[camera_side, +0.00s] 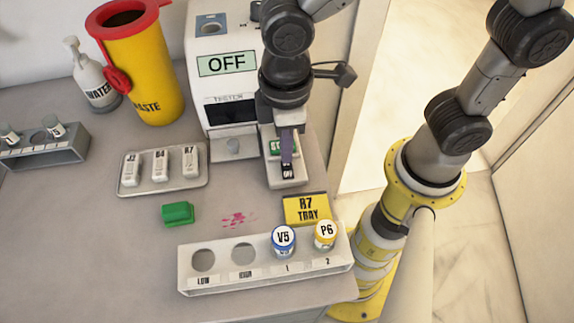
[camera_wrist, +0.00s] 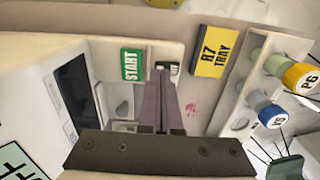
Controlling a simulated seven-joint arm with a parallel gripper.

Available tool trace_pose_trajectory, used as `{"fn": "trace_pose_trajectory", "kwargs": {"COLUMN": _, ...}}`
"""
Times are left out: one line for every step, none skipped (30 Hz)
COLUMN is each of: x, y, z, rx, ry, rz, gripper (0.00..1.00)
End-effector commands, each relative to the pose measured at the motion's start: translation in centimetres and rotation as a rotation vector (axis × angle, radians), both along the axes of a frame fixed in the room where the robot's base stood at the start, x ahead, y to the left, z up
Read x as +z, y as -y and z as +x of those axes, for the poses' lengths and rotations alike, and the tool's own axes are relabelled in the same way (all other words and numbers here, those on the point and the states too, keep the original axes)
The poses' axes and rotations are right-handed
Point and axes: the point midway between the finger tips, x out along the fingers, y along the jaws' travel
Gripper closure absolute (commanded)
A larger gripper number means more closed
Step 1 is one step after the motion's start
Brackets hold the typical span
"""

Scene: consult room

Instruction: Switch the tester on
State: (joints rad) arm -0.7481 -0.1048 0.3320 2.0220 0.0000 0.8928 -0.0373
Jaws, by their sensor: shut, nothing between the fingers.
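The tester (camera_side: 203,98) is a white machine at the back, and its screen (camera_side: 227,64) reads OFF. In front of its right side is a control panel (camera_side: 287,184) with a green START button (camera_wrist: 131,65) and a small black-and-white rocker switch (camera_side: 288,171) beside it. My gripper (camera_side: 287,160) points down over this panel with its purple fingers together and empty. In the wrist view the fingertips (camera_wrist: 162,76) are right by the switch (camera_wrist: 174,69) and partly cover it. I cannot tell whether they touch it.
A yellow R7 tray label (camera_side: 306,209) and a white rack (camera_side: 265,263) with vials V5 (camera_side: 284,240) and P6 (camera_side: 325,234) stand in front. A green block (camera_side: 178,214), a cassette tray (camera_side: 163,190), a yellow waste bin (camera_side: 150,85) and a water bottle (camera_side: 97,92) are left.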

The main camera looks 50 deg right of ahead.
Motion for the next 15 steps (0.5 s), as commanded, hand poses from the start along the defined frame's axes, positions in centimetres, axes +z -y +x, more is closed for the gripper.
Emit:
{"fn": "trace_pose_trajectory", "kwargs": {"x": -0.10, "y": 0.01, "z": -0.01, "rx": 0.000, "ry": -0.001, "rz": -0.001, "gripper": 1.00}}
{"fn": "trace_pose_trajectory", "kwargs": {"x": -0.15, "y": 0.01, "z": -0.01, "rx": 0.000, "ry": -0.001, "rz": -0.001, "gripper": 1.00}}
{"fn": "trace_pose_trajectory", "kwargs": {"x": -0.21, "y": 0.01, "z": -0.01, "rx": 0.000, "ry": -0.001, "rz": -0.001, "gripper": 1.00}}
{"fn": "trace_pose_trajectory", "kwargs": {"x": -0.25, "y": 0.01, "z": -0.01, "rx": 0.000, "ry": -0.001, "rz": -0.001, "gripper": 1.00}}
{"fn": "trace_pose_trajectory", "kwargs": {"x": -0.29, "y": 0.01, "z": -0.01, "rx": 0.000, "ry": -0.001, "rz": -0.001, "gripper": 1.00}}
{"fn": "trace_pose_trajectory", "kwargs": {"x": -0.35, "y": 0.01, "z": -0.01, "rx": 0.000, "ry": -0.001, "rz": -0.001, "gripper": 1.00}}
{"fn": "trace_pose_trajectory", "kwargs": {"x": -0.39, "y": 0.01, "z": -0.01, "rx": 0.000, "ry": -0.001, "rz": -0.001, "gripper": 1.00}}
{"fn": "trace_pose_trajectory", "kwargs": {"x": -0.43, "y": 0.00, "z": 0.00, "rx": 0.000, "ry": -0.001, "rz": -0.001, "gripper": 1.00}}
{"fn": "trace_pose_trajectory", "kwargs": {"x": -0.48, "y": 0.00, "z": 0.00, "rx": 0.000, "ry": -0.001, "rz": -0.001, "gripper": 1.00}}
{"fn": "trace_pose_trajectory", "kwargs": {"x": -0.52, "y": 0.00, "z": 0.00, "rx": 0.000, "ry": 0.000, "rz": 0.000, "gripper": 1.00}}
{"fn": "trace_pose_trajectory", "kwargs": {"x": -0.56, "y": -0.01, "z": 0.01, "rx": 0.000, "ry": 0.000, "rz": 0.000, "gripper": 1.00}}
{"fn": "trace_pose_trajectory", "kwargs": {"x": -0.62, "y": 0.00, "z": 0.00, "rx": 0.000, "ry": -0.001, "rz": -0.001, "gripper": 1.00}}
{"fn": "trace_pose_trajectory", "kwargs": {"x": -0.66, "y": 0.00, "z": 0.00, "rx": 0.000, "ry": -0.001, "rz": -0.001, "gripper": 1.00}}
{"fn": "trace_pose_trajectory", "kwargs": {"x": -0.70, "y": 0.00, "z": 0.00, "rx": 0.000, "ry": -0.001, "rz": -0.001, "gripper": 1.00}}
{"fn": "trace_pose_trajectory", "kwargs": {"x": -0.75, "y": 0.00, "z": 0.00, "rx": 0.000, "ry": -0.001, "rz": -0.001, "gripper": 1.00}}
